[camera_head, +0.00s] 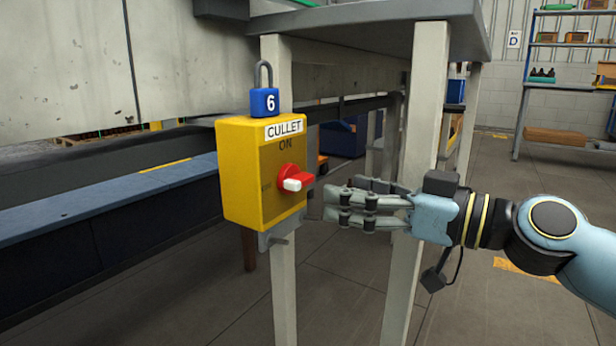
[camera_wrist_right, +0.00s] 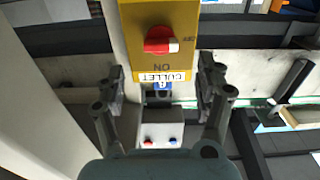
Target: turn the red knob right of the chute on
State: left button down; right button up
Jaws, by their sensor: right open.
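The red knob (camera_head: 291,179) sits on the front of a yellow box (camera_head: 240,175) labelled CULLET, with ON marked above it. Its white end points sideways, away from the ON mark, toward a small marking. In the right wrist view, which shows the box upside down, the knob (camera_wrist_right: 158,41) lies horizontal with its white end to the right. My right gripper (camera_head: 342,203) is open and empty, just right of the knob and apart from it. In the wrist view its fingers (camera_wrist_right: 161,78) are spread below the knob. My left gripper is not in view.
A grey post (camera_head: 415,180) stands behind my right gripper. A blue-topped conveyor-like ledge (camera_head: 110,198) runs along the left. Shelves (camera_head: 560,85) stand far right.

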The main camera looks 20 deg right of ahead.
aim_at(306, 183)
jog(key=x, duration=0.6)
jog(key=shift+w+a, duration=0.15)
jog(key=shift+w, duration=0.15)
jog(key=shift+w+a, duration=0.4)
jog(key=c, duration=1.2)
jog(key=shift+o, duration=0.2)
